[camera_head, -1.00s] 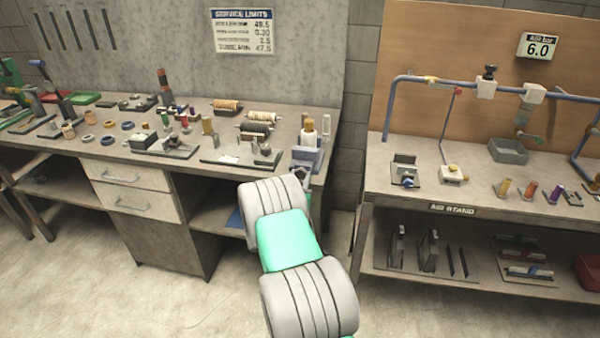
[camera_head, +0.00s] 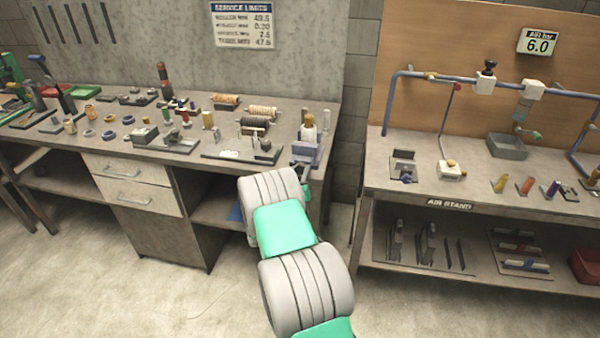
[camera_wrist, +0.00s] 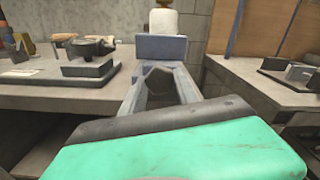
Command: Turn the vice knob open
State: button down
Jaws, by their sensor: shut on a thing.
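The vice (camera_head: 306,153) is a blue-grey block at the right front corner of the left bench. A white bottle-like thing (camera_head: 309,130) stands up behind its top plate. In the wrist view the vice's flat plate (camera_wrist: 161,47) faces me. My gripper (camera_wrist: 160,76) reaches toward it, with a finger on each side of a dark rounded knob (camera_wrist: 160,88). The gripper is shut on this knob. The knob's turn angle cannot be told. In the head view my arm covers most of the gripper, and the knob is not clear.
The left bench (camera_head: 120,168) holds several small parts, with a tray (camera_head: 236,154) just left of the vice. The air stand (camera_head: 420,192) is to the right, past a narrow gap. Blue pipes and a grey bin (camera_head: 507,146) are on it. Open floor lies in front.

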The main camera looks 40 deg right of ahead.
jog(key=c, duration=0.9)
grip_release()
jog(key=shift+a, duration=0.1)
jog(key=b+v, duration=0.1)
jog(key=v, duration=0.6)
jog(key=shift+s+a+b, duration=0.15)
jog(key=shift+a+b, duration=0.15)
jog(key=shift+b, duration=0.1)
